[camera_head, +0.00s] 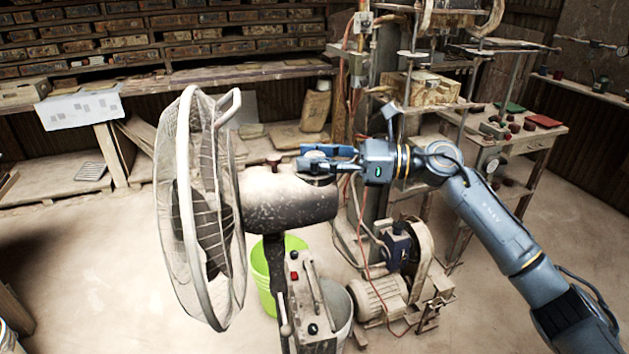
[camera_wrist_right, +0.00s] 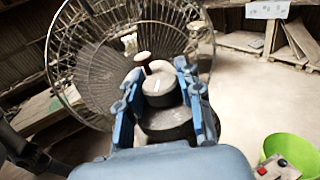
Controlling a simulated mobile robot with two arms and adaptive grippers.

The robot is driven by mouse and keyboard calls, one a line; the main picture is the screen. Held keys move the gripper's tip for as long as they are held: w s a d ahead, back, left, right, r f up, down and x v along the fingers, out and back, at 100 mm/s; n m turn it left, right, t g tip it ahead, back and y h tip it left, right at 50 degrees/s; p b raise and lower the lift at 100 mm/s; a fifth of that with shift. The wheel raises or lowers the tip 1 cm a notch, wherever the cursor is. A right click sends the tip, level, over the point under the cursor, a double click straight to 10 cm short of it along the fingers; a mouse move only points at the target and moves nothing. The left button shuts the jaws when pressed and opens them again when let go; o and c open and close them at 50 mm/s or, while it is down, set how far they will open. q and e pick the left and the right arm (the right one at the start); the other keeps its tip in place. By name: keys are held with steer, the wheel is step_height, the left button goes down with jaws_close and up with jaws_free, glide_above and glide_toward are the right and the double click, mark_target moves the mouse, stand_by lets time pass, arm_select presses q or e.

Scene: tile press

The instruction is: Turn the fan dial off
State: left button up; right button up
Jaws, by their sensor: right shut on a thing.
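The fan (camera_head: 205,205) stands at the left of centre in the head view, with its wire cage facing left and a grey motor housing (camera_head: 285,203) behind. My right gripper (camera_head: 318,160) is at the rear upper end of that housing. In the right wrist view, my right gripper (camera_wrist_right: 165,95) has its blue fingers on both sides of a round dial (camera_wrist_right: 160,86) with a white mark, and is shut on it. A brown mushroom-shaped knob (camera_wrist_right: 143,60) rises just beyond the dial. My left gripper is not in view.
A green bucket (camera_head: 262,268) stands behind the fan's post. A control box with a red button (camera_head: 294,276) is on the post. A motor machine (camera_head: 385,290) and a cluttered press frame are at the right. Open floor (camera_head: 100,270) lies to the left.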

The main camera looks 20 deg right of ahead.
steer(key=n+g+b, duration=0.1)
steer(key=g, duration=0.1)
steer(key=n+g+y+b, duration=0.1)
steer(key=g+b, duration=0.1)
steer(key=shift+w+f+n, duration=0.1)
steer(key=shift+f+n, duration=0.05)
steer(key=shift+n, duration=0.15)
steer(key=shift+n+g+y+b, duration=0.3)
steer(key=shift+n+g+b, duration=0.35)
steer(key=shift+g, duration=0.25)
arm_select(q)
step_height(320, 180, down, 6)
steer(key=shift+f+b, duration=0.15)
steer(key=shift+b, duration=0.15)
arm_select(e)
steer(key=shift+r+n+g, duration=0.2)
steer(key=shift+n+g, duration=0.65)
steer(key=shift+g, duration=0.85)
steer(key=o, duration=1.2)
steer(key=w+d, duration=0.1)
steer(key=d, duration=1.1)
